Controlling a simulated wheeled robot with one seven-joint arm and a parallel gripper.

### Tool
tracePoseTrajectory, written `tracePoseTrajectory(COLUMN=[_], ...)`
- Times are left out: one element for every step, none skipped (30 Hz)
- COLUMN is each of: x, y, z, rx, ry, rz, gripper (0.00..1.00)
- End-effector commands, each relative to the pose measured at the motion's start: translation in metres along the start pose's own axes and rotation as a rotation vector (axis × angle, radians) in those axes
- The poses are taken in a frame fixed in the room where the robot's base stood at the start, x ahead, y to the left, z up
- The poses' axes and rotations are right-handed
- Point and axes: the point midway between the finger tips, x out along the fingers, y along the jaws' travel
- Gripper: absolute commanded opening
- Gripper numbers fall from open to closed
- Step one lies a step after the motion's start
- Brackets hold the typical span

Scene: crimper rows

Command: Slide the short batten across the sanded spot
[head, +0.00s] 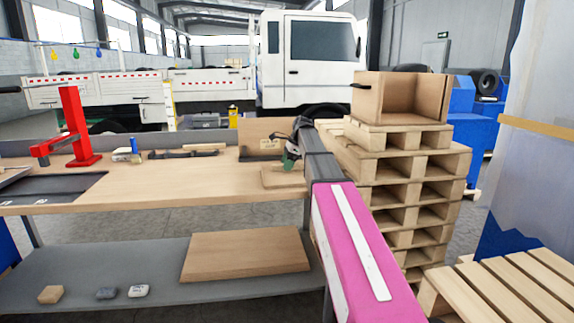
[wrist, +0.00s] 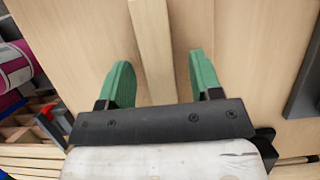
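In the wrist view a pale wooden strip, which looks like the short batten (wrist: 152,40), runs from the top edge down between the green fingers of my gripper (wrist: 160,62). My gripper is open, with a gap on both sides of the strip. Whether the strip is level with the fingertips or below them, I cannot tell. In the head view my gripper (head: 290,162) is low over a flat wooden board (head: 283,180) near the right end of the workbench. My arm partly hides that area. I cannot make out the sanded spot in either view.
The workbench top (head: 190,185) is clear left of the board. A red stand (head: 76,128), a blue-topped item (head: 134,149) and dark tools (head: 182,154) lie further left. An upright wooden panel (head: 258,130) stands behind. Stacked pallets (head: 405,185) rise close on the right.

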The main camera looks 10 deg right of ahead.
Motion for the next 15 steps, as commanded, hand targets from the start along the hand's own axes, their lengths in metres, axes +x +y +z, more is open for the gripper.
tracePoseTrajectory(x=[0.000, 0.000, 0.000, 0.000, -0.001, -0.002, -0.004, -0.006, -0.010, -0.013, -0.018, -0.025, -0.030, -0.036, -0.044], y=[0.000, 0.000, 0.000, 0.000, 0.000, 0.000, 0.000, -0.001, -0.001, -0.001, -0.001, -0.001, -0.001, -0.001, -0.002], z=[0.000, 0.000, 0.000, 0.000, 0.000, 0.000, 0.000, 0.000, 0.000, 0.000, 0.000, 0.000, 0.000, 0.000, 0.000], rx=[0.000, 0.000, 0.000, 0.000, 0.000, 0.000, 0.000, 0.000, 0.000, 0.000, 0.000, 0.000, 0.000, 0.000, 0.000], ry=[0.000, 0.000, 0.000, 0.000, 0.000, 0.000, 0.000, 0.000, 0.000, 0.000, 0.000, 0.000, 0.000, 0.000, 0.000], rz=[0.000, 0.000, 0.000, 0.000, 0.000, 0.000, -0.001, -0.001, -0.001, -0.001, -0.001, -0.001, -0.002, -0.003, -0.003], gripper=[0.59, 0.59, 0.59, 0.59, 0.59, 0.59, 0.59, 0.59, 0.59, 0.59, 0.59, 0.59, 0.59, 0.59, 0.59])
